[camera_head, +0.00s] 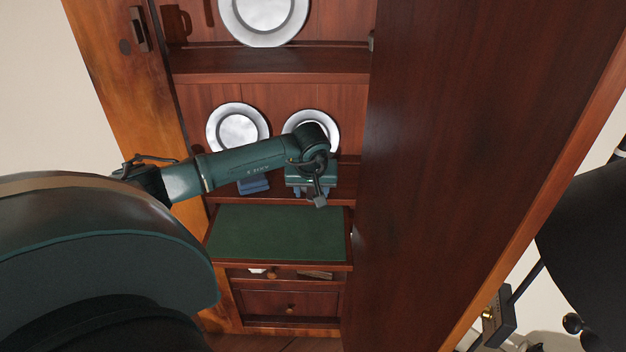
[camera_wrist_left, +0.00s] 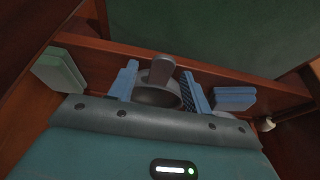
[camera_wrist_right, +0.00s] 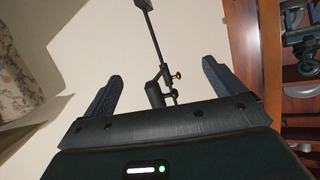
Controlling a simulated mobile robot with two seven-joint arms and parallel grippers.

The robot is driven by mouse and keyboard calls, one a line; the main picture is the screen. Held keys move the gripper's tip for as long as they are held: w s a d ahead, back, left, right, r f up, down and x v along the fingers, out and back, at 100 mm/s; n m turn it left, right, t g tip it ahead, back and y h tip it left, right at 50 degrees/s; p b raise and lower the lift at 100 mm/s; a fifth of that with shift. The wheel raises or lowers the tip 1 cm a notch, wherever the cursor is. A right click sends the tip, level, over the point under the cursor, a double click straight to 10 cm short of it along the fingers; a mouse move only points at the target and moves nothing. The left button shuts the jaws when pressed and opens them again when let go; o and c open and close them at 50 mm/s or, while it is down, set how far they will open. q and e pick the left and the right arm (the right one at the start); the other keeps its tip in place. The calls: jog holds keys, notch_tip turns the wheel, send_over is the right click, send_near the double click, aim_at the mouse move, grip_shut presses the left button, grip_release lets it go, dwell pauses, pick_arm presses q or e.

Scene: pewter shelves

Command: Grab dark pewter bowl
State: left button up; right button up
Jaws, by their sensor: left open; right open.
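The dark pewter bowl (camera_wrist_left: 158,94) sits on the cabinet's lower shelf in the left wrist view, its stubby handle pointing towards the green surface. My left gripper (camera_wrist_left: 158,82) is open, with one blue-grey finger on each side of the bowl. Whether the fingers touch it is unclear. In the head view my left gripper (camera_head: 311,190) is in front of the shelf, and only the bowl's handle (camera_head: 319,200) shows below it; the rest is hidden. My right gripper (camera_wrist_right: 160,88) is open and empty, away from the shelves.
Pale pewter plates (camera_head: 238,128) stand behind on the shelves. Blue blocks (camera_head: 253,185) lie beside the bowl, and a pale green block (camera_wrist_left: 60,70) is on its other side. A green-topped surface (camera_head: 278,232) lies below. A large wooden panel (camera_head: 455,130) stands close on the right.

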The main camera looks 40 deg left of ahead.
pick_arm(q)
jog(key=shift+f, duration=0.1)
jog(key=shift+c, duration=0.2)
grip_shut()
